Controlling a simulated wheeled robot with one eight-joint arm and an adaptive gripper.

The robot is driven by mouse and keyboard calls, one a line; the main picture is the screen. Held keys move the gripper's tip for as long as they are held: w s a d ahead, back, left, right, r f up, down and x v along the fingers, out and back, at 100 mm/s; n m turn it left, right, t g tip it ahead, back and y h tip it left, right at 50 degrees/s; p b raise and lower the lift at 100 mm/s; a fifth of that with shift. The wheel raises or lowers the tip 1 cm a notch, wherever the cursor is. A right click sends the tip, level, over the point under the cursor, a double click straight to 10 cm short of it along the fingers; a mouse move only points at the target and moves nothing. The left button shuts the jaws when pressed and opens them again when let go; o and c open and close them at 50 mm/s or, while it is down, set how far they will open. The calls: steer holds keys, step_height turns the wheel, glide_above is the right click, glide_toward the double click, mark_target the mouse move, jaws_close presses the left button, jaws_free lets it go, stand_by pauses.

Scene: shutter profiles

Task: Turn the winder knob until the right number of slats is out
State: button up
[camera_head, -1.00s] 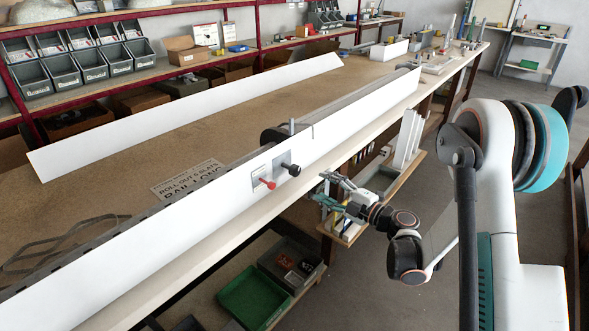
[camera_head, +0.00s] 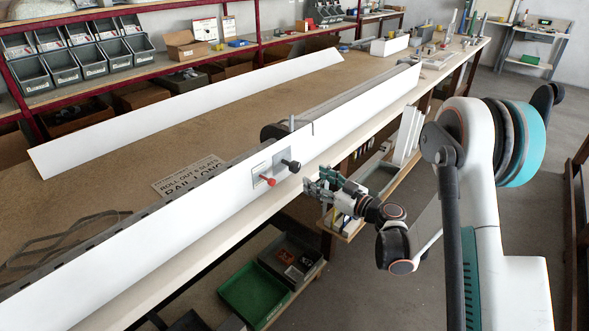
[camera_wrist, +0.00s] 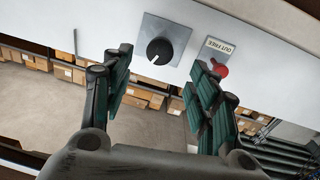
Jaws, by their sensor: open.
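The black winder knob (camera_head: 290,166) sticks out from the front white panel (camera_head: 210,213). In the wrist view the knob (camera_wrist: 159,51) sits on a grey plate, with a white mark pointing down-left. A red knob (camera_head: 268,181) is beside it; in the wrist view this red knob (camera_wrist: 219,69) is under a label that seems to read "OUT FREE". My gripper (camera_head: 309,187) is open and empty, in front of the panel and apart from the black knob. In the wrist view its fingers (camera_wrist: 158,70) lie either side of and below the black knob. The slats behind the panel are mostly hidden.
A printed sign (camera_head: 188,178) lies on the bench (camera_head: 230,120); its number is too small to be sure of. A second white panel (camera_head: 190,112) stands farther back. A green bin (camera_head: 252,292) is below the bench. The floor to the right is partly clear.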

mark_target(298, 169)
steer(key=b+x, duration=0.2)
steer(key=x, duration=0.8)
steer(key=shift+w, duration=0.1)
steer(key=c, duration=1.1)
